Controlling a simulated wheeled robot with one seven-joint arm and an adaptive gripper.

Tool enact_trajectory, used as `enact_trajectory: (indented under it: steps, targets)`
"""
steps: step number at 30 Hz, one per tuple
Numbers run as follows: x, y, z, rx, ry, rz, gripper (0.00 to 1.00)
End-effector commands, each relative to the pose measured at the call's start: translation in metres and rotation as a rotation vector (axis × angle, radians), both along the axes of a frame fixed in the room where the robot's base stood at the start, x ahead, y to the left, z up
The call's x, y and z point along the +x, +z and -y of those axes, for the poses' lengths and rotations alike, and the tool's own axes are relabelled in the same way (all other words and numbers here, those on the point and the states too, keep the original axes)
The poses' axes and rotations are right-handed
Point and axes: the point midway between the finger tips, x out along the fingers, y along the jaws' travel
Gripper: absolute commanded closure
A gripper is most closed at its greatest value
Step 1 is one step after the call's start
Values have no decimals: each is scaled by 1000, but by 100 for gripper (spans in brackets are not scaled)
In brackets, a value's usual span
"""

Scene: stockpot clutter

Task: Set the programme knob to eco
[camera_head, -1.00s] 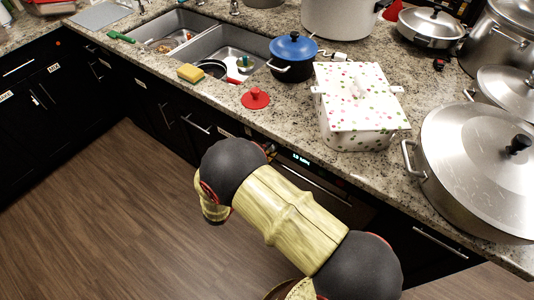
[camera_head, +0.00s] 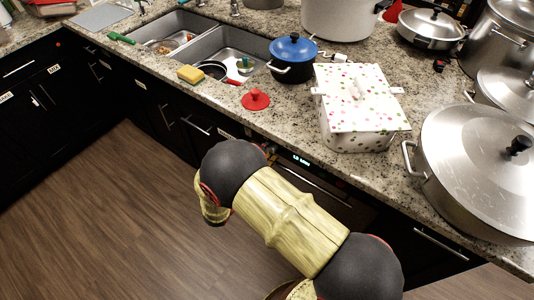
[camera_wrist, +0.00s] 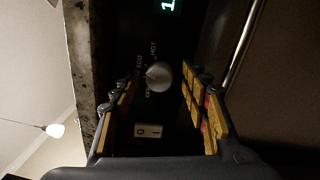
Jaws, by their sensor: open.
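The programme knob (camera_wrist: 158,75) is a round pale knob on a dark panel in the wrist view. The words ECO and HOT are printed around it, with another label partly hidden beside it. I cannot clearly tell where the knob points. My gripper (camera_wrist: 155,100) is open, with its yellow-padded fingers on either side of the knob, apart from it.
A white 0/I switch (camera_wrist: 148,131) sits below the knob. A lit green display (camera_wrist: 170,6) and a metal bar handle (camera_wrist: 243,47) are nearby. The granite counter (camera_head: 220,108) overhangs the panel, holding a dotted box (camera_head: 360,100) and a large pot (camera_head: 475,170).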

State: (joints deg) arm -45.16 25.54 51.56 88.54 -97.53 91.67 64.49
Motion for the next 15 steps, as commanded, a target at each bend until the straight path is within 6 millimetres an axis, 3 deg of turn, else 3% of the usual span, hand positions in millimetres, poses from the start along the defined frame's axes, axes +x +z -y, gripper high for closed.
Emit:
enact_trajectory:
  steps: [8,15]
  targets:
    - [-7,0,-6,0,2,1,55]
    - [-41,-3,-34,1,6,0,55]
